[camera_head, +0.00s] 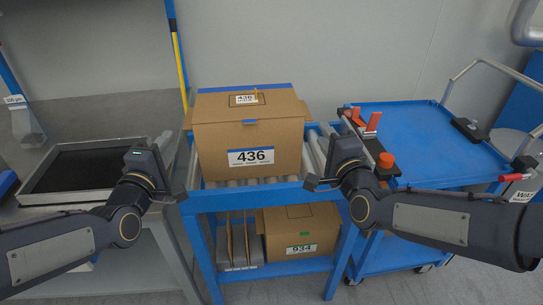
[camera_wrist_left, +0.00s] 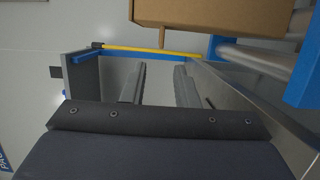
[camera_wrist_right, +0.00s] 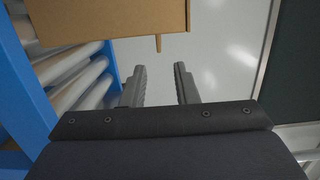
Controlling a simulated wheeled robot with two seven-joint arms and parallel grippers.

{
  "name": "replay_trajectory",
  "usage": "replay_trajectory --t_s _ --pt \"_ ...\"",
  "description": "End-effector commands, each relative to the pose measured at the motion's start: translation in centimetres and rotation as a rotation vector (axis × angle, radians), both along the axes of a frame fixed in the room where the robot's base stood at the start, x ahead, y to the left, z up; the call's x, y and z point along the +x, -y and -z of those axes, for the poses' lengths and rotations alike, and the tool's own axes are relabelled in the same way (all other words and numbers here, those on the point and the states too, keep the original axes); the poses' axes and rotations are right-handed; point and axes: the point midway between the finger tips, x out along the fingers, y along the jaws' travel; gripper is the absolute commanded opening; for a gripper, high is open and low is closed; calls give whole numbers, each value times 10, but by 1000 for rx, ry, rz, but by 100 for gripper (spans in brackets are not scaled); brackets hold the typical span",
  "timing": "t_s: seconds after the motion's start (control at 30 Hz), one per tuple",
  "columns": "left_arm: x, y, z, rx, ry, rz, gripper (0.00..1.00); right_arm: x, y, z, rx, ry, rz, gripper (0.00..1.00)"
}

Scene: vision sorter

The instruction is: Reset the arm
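My left gripper (camera_head: 177,143) is raised at the left of the cardboard box marked 436 (camera_head: 249,157), apart from it. In the left wrist view its two fingers (camera_wrist_left: 160,84) stand apart with nothing between them. My right gripper (camera_head: 322,143) is raised at the right of the same box, also apart from it. In the right wrist view its fingers (camera_wrist_right: 160,85) are spread and empty. The box sits upright on the roller stand (camera_head: 196,196). It also shows at the top of the left wrist view (camera_wrist_left: 220,18) and the right wrist view (camera_wrist_right: 105,20).
A second box marked 934 (camera_head: 298,231) and upright flat panels (camera_head: 237,242) sit on the stand's lower shelf. A blue cart (camera_head: 440,145) with orange-handled items (camera_head: 386,160) stands at right. A grey bench (camera_head: 95,117) with a black-topped tray (camera_head: 85,168) is at left.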

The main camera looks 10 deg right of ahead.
Motion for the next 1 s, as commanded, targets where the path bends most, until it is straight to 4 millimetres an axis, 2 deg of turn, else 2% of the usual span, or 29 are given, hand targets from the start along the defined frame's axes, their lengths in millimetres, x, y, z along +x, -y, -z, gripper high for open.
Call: replay_trajectory --t_s 0.43,0.57,0.67,0.8,1.0 --pt "-1 0 0 6 -3 0 27 -1 0 0 -6 -3 -1 27" --pt "-13 -7 5 112 -48 -3 27 -13 6 5 -98 -53 -14 27" --pt "-39 -19 19 305 -144 10 27 -39 15 17 -269 -150 -54 27" --pt "-100 -39 50 619 -324 103 27 -99 29 47 -566 -327 -182 27" --pt "-182 -47 87 890 -486 332 27 -180 36 85 -845 -490 -419 27"
